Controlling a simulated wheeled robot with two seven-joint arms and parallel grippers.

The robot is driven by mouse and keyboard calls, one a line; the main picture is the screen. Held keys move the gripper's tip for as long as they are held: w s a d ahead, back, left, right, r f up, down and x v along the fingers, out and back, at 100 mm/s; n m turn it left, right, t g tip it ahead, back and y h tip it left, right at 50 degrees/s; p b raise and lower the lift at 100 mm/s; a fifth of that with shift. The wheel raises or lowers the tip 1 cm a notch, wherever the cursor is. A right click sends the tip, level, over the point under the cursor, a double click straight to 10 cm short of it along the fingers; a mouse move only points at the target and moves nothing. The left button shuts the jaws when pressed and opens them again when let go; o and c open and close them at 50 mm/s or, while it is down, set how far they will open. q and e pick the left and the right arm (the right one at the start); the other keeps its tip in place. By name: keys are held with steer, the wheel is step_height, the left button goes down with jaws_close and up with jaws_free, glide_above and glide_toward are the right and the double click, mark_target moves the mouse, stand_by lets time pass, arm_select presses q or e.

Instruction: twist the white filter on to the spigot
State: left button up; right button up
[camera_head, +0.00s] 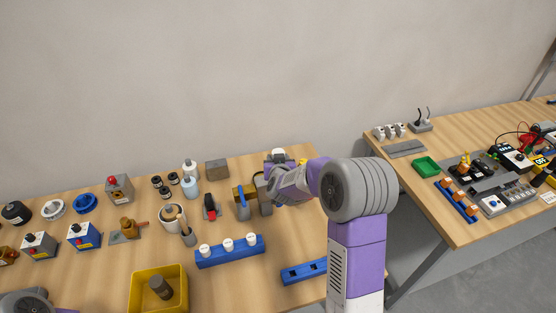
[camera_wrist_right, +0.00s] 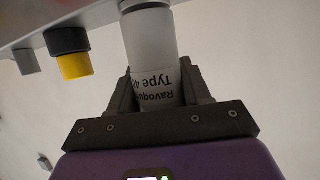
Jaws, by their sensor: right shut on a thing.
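My right gripper (camera_wrist_right: 160,95) is shut around the white filter (camera_wrist_right: 158,88), whose printed label faces the wrist camera upside down. I cannot tell whether the two are threaded together or only touching. In the head view my right gripper (camera_head: 285,183) is at the back of the left table, largely hidden by its own wrist, and the filter is not clearly visible there. Only a rounded joint of my left arm shows at the bottom left; its gripper is out of view.
A yellow-tipped black fitting (camera_wrist_right: 73,55) hangs from the same bar beside the filter. On the left table (camera_head: 110,270) stand a blue rack (camera_head: 229,252) with white caps, a yellow bin (camera_head: 158,292) and several small devices. A second table (camera_head: 440,225) is at the right.

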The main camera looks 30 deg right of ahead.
steer(key=shift+f, duration=0.15)
steer(key=o, duration=1.1)
steer(key=shift+o, duration=0.2)
steer(key=v, duration=0.7)
steer(key=shift+s+a, duration=0.15)
steer(key=shift+s, duration=0.1)
steer(key=shift+c, duration=0.2)
